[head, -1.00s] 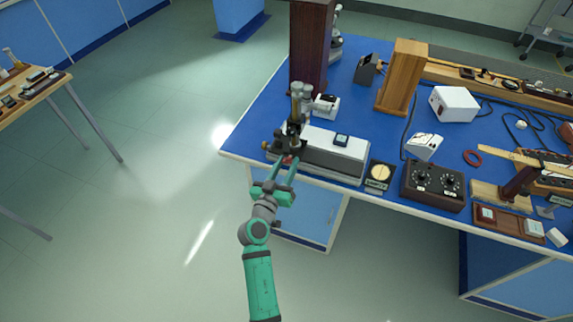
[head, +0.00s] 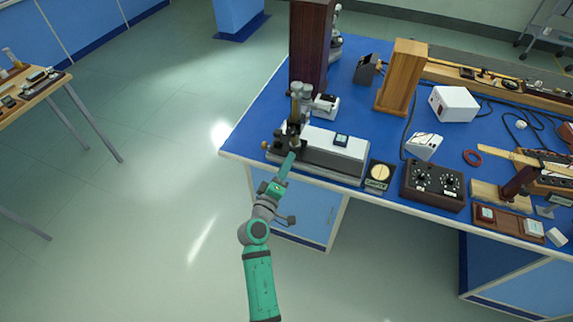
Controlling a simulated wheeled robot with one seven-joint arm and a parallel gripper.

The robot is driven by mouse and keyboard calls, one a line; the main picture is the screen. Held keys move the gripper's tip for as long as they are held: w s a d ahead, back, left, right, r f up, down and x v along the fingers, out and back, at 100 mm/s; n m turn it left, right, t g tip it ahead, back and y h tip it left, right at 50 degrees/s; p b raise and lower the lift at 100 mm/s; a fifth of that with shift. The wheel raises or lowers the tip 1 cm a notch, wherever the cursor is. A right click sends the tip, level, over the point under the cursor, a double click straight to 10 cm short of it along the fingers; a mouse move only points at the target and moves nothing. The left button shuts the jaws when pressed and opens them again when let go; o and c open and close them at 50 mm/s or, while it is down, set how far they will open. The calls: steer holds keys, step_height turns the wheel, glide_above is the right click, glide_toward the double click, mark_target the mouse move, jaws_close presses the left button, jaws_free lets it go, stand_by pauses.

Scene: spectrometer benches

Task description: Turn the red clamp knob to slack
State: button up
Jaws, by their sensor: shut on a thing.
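The spectrometer (head: 325,153), a long grey and white instrument with a dark upright and brass parts at its left end, stands along the front edge of the blue bench. My green gripper (head: 291,158) reaches up to the front of its left end. The gripper is turned edge-on, so its fingers overlap in the picture. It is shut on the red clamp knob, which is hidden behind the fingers. How far the knob has turned cannot be seen.
Right of the spectrometer stand a round-dial meter (head: 380,173) and a dark box with two dials (head: 433,185). A tall dark wooden column (head: 310,45) rises behind it. The floor in front of the bench is clear.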

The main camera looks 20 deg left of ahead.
steer(key=shift+f+n, duration=0.1)
steer(key=shift+n, duration=2.1)
steer(key=shift+s, duration=0.1)
steer(key=o, duration=1.1)
steer(key=s, duration=1)
steer(key=shift+s+a, duration=0.2)
steer(key=shift+s, duration=0.2)
